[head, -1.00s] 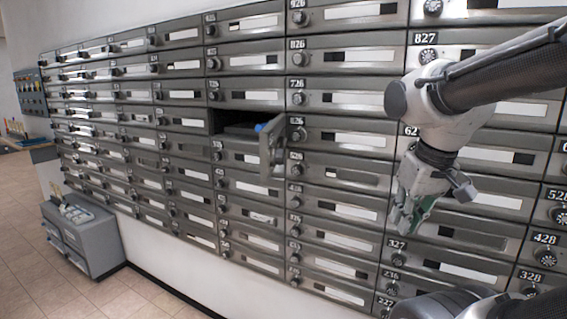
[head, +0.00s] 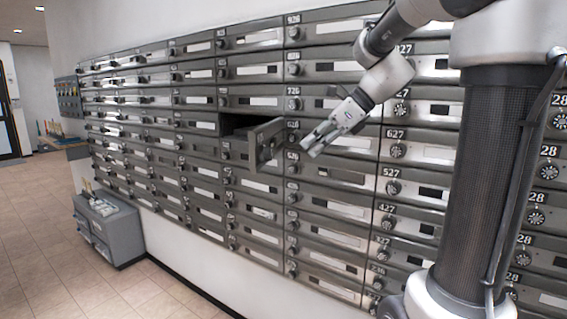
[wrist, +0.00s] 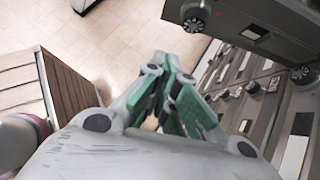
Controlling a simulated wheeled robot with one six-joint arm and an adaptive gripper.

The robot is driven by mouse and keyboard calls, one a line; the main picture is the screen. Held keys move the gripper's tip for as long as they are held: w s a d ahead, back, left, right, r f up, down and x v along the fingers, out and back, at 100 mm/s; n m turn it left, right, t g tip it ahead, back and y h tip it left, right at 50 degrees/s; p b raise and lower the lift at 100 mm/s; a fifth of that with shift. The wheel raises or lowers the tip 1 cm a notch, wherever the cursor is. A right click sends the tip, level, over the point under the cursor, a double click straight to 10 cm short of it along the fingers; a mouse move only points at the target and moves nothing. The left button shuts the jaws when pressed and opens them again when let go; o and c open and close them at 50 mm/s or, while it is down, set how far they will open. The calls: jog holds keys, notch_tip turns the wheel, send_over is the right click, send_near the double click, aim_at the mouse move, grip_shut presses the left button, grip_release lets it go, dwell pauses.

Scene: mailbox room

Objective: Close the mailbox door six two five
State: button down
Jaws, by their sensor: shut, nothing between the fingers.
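One mailbox door (head: 267,146) stands swung out from the wall of grey boxes, with a dark open compartment (head: 233,124) to its left. Its own number cannot be read; the box just right of it looks like 626. My gripper (head: 306,146) is shut and empty, a little right of the open door and in front of the boxes. I cannot tell if it touches anything, but a gap shows between it and the door. In the wrist view the green-padded fingers (wrist: 172,122) are together, and a grey door panel with a round knob (wrist: 235,22) is at the top right.
Closed mailbox doors with round knobs and white labels fill the wall (head: 330,216). A grey cabinet (head: 108,232) stands on the floor at left. The tiled floor (head: 50,245) in front of the wall is open. A wooden slatted thing (wrist: 25,85) is at left in the wrist view.

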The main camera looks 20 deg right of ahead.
jog(key=w+a+r+x, duration=0.1)
jog(key=r+x, duration=0.1)
jog(key=x, duration=1)
jog(key=shift+a+f, duration=0.2)
jog(key=shift+a, duration=0.3)
jog(key=shift+w+a, duration=0.1)
jog(key=shift+w, duration=0.05)
